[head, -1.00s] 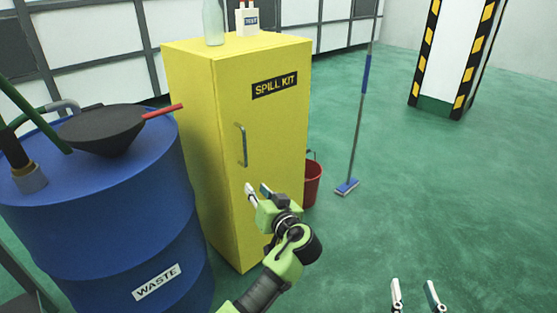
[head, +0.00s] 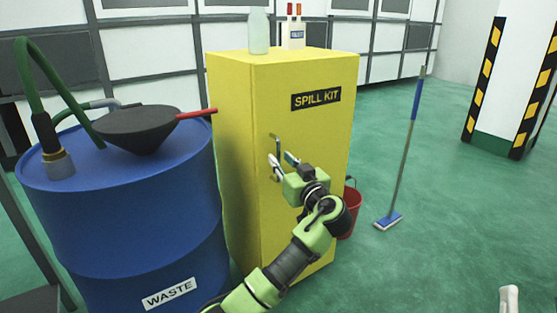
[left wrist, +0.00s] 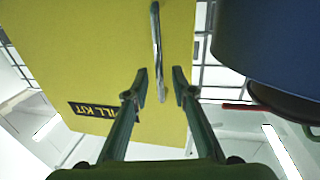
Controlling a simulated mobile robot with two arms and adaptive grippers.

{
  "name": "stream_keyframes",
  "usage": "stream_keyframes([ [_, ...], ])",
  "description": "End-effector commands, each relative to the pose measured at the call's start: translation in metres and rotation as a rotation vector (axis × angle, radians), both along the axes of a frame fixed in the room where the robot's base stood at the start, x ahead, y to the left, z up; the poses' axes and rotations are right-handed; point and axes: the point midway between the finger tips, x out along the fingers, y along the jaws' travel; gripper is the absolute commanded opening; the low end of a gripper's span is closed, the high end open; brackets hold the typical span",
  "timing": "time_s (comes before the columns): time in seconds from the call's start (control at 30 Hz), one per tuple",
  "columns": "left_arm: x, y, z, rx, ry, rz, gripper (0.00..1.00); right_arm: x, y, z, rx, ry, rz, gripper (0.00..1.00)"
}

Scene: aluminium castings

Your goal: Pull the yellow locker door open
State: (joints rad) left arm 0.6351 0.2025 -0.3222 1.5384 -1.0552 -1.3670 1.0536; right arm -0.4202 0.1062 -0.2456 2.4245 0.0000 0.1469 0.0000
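The yellow locker (head: 234,160) stands upright in the head view, with a black "SPILL KIT" label (head: 316,99) on its closed door (head: 325,140). A metal bar handle (head: 275,143) is on the left side of the door. My left gripper (head: 283,163) is open at the handle's lower part. In the left wrist view the handle (left wrist: 156,45) runs down toward the space between the two open fingers (left wrist: 160,80). I cannot tell whether the fingers touch it.
A blue waste drum (head: 120,215) with a black funnel (head: 145,125) stands close to the left of the locker. A bottle (head: 258,32) and a small white box (head: 296,38) stand on top. A red bucket (head: 350,210) and a mop (head: 404,160) are at the right.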

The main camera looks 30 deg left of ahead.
Motion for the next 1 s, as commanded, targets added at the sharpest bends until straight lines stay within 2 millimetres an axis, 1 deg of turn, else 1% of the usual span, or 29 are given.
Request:
stream_keyframes([
  [0.03,0.004,0.008,0.0,0.001,-0.001,0.002,0.24,-0.004,0.0,0.004,0.008,-0.03,0.001,0.4],
  [0.1,0.009,0.015,0.0,0.001,0.0,0.002,0.24,-0.008,-0.001,0.011,0.019,-0.067,0.004,0.4],
  [0.2,0.014,0.021,0.0,0.0,0.0,0.0,0.24,-0.013,-0.001,0.017,0.03,-0.103,0.006,0.4],
  [0.33,0.017,0.025,0.0,0.0,0.0,0.0,0.24,-0.016,-0.002,0.022,0.036,-0.124,0.006,0.4],
  [0.57,0.017,0.025,0.0,-0.001,0.001,0.0,0.24,-0.017,-0.002,0.022,0.036,-0.126,0.006,0.4],
  [0.67,0.017,0.025,0.0,-0.001,0.001,0.0,0.0,-0.017,-0.002,0.022,0.036,-0.126,0.006,0.4],
  [1.0,0.017,0.025,-0.001,-0.002,0.001,0.007,0.0,-0.018,-0.002,0.022,0.038,-0.134,0.006,0.4],
])
